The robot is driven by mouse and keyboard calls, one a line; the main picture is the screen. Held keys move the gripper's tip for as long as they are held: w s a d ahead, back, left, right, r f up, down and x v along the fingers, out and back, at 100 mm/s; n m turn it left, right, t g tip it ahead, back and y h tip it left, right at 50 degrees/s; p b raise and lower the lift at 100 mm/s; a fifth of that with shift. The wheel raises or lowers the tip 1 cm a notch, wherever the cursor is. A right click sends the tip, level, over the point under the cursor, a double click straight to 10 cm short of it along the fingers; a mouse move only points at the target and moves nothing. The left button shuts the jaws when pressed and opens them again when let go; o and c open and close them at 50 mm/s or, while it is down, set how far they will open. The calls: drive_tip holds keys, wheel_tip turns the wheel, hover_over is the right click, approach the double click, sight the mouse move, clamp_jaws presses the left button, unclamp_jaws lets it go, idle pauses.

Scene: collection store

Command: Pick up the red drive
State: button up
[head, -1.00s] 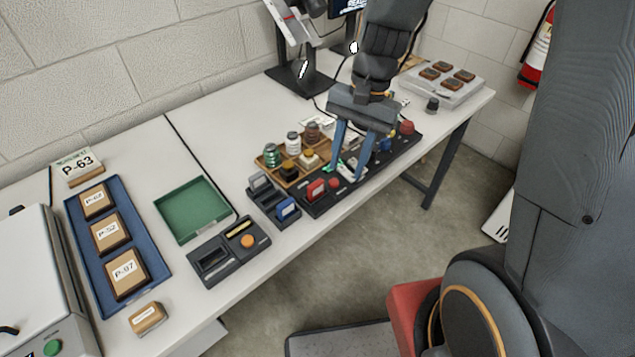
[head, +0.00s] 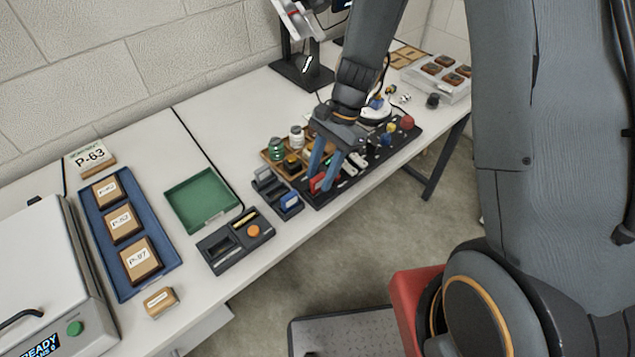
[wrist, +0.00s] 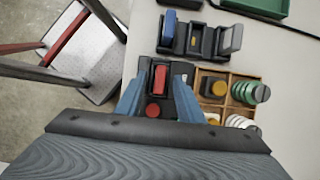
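The red drive (wrist: 159,79) stands upright in a slot of a black panel (wrist: 183,68), seen in the wrist view. In the head view the red drive (head: 317,184) is partly hidden by my fingers. My gripper (wrist: 156,80) is open, with one blue finger on each side of the red drive in the picture. In the head view my gripper (head: 320,181) hangs over the near end of the panel. I cannot tell whether the fingers touch the drive or how far above it they are.
A blue drive (head: 289,201) stands in a dark rack beside the panel. A wooden tray (wrist: 238,82) with jars lies alongside. A round red knob (wrist: 153,110) sits near the red drive. A green tray (head: 205,218) and black device (head: 215,243) are to the left.

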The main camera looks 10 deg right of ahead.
drive_tip(key=shift+s+f, duration=0.1)
drive_tip(key=shift+f, duration=0.2)
drive_tip(key=shift+c, duration=0.2)
clamp_jaws()
drive_tip(key=shift+r, duration=0.15)
